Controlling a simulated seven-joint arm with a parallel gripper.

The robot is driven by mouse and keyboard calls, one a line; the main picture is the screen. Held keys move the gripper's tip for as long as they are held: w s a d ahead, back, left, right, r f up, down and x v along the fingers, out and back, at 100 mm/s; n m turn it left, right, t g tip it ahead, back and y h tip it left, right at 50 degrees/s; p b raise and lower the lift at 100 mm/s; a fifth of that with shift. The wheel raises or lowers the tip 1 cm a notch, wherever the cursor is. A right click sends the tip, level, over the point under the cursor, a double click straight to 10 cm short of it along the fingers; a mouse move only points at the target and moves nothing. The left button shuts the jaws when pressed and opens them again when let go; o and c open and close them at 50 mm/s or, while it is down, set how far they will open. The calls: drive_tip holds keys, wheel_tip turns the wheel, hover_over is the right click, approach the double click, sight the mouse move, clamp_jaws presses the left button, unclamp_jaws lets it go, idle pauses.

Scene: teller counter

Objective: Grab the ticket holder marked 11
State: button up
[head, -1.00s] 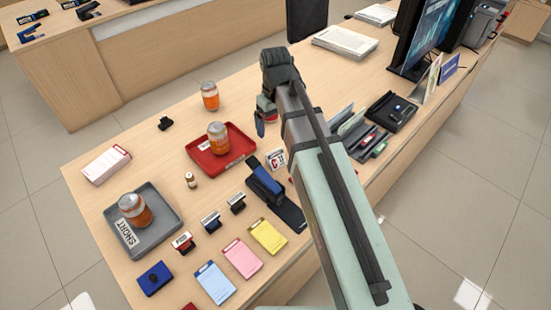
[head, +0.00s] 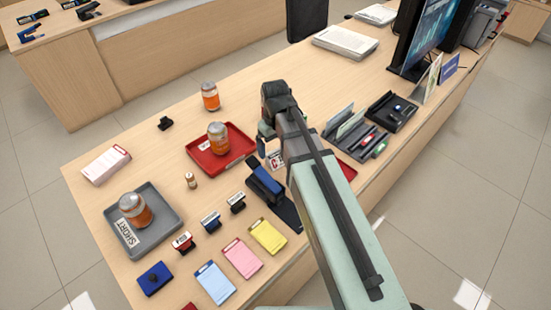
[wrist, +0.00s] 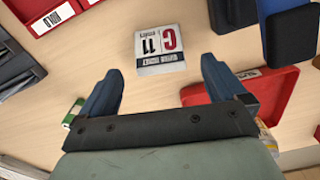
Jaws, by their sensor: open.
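The ticket holder marked 11 (wrist: 161,50) is a small white block with a red C and a black 11 on its face. It lies on the counter just beyond my fingertips in the wrist view. In the head view the ticket holder (head: 275,160) is partly hidden by my arm. My gripper (wrist: 163,67) is open, with its two blue fingers spread apart and nothing between them. The holder is roughly centred between the finger directions. In the head view my gripper is mostly hidden behind my arm.
A red tray (head: 203,161) with an orange-filled jar (head: 218,138) stands left of the holder. A blue and black stapler (head: 264,180) lies close by. Bare counter surrounds the holder.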

sight(274, 151)
drive_tip(key=shift+w+a+f, duration=0.1)
drive_tip(key=shift+f, duration=1.25)
drive_tip(key=shift+w+f, duration=0.1)
drive_tip(key=shift+f, duration=1.2)
drive_tip(key=c, duration=1.1)
drive_tip(key=shift+o, duration=0.2)
drive_tip(key=shift+r, duration=0.15)
